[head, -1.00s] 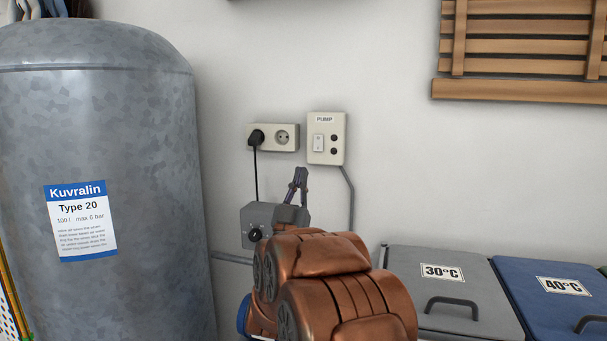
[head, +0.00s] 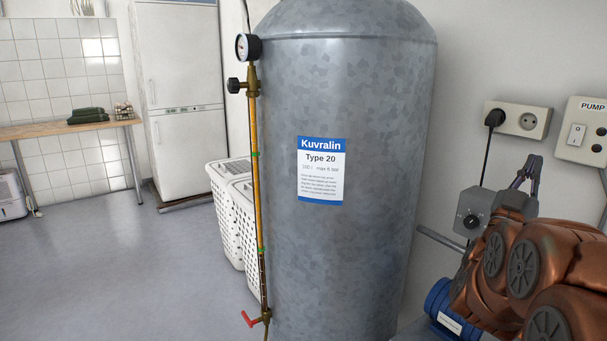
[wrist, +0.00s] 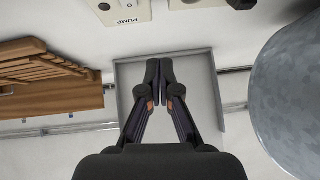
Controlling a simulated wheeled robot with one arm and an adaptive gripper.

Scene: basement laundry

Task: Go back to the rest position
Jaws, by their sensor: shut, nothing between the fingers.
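My gripper (head: 527,172) shows at the right of the head view, in front of the wall beside the pump panel, above my copper-coloured arm. Its two dark fingers are pressed together, and nothing shows between them. In the wrist view the closed fingers (wrist: 161,76) point at a pale square panel with a grey frame (wrist: 204,102) on the wall. The fingers hide part of that panel. I cannot tell how far they are from the wall.
A large grey tank (head: 350,245) stands left of my arm, with a gauge (head: 248,47) and red-handled valve (head: 256,319). The pump switch panel (head: 587,132) and socket (head: 518,120) are on the wall. White baskets (head: 240,215) stand behind the tank. Floor (head: 110,260) at left is open.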

